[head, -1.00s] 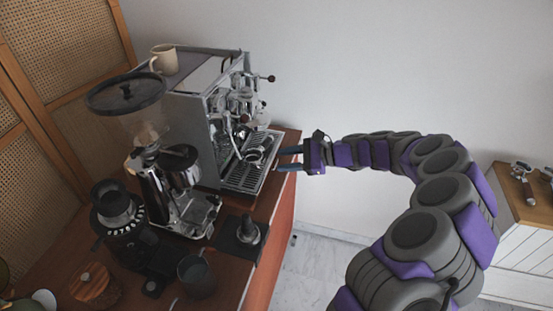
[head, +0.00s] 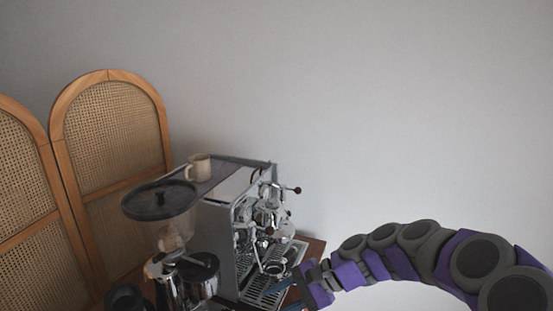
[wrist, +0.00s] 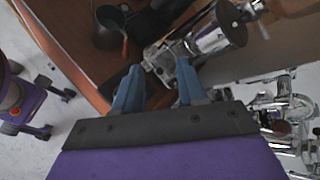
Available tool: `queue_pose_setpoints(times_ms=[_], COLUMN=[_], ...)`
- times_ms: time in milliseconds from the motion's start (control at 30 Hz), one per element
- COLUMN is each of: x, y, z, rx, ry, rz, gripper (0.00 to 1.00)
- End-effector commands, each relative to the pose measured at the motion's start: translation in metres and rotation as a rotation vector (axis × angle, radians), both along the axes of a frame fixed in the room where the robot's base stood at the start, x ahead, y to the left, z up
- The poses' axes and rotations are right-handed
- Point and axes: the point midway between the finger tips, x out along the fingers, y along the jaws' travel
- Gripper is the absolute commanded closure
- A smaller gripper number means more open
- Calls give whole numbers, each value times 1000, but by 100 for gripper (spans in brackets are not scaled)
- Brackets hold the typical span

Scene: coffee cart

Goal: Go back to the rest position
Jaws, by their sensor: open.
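My gripper (head: 292,287) is at the lower middle of the head view, close to the front right of the espresso machine (head: 222,240). In the wrist view its two blue fingers (wrist: 158,80) are spread apart with nothing between them. The machine's drip tray (head: 262,290) lies just left of the fingers in the head view. I cannot tell whether the fingers touch it. My arm reaches in from the lower right with its links curved.
A coffee grinder (head: 163,225) stands left of the machine. A beige mug (head: 198,168) sits on the machine's top. A cane folding screen (head: 112,130) stands at the left. The wall behind (head: 400,110) is bare, and the space above my arm is clear.

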Motion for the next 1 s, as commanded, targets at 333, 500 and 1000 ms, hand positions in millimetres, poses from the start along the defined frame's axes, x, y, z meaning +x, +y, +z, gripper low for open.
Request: queue_pose_setpoints(times_ms=[333, 500, 1000], x=[-135, -192, -293], y=[-6, -36, -128], z=[-2, -16, -42], rx=[-354, -540, -879], ry=[-209, -261, -244], rz=[385, 530, 735], gripper=[59, 59, 59])
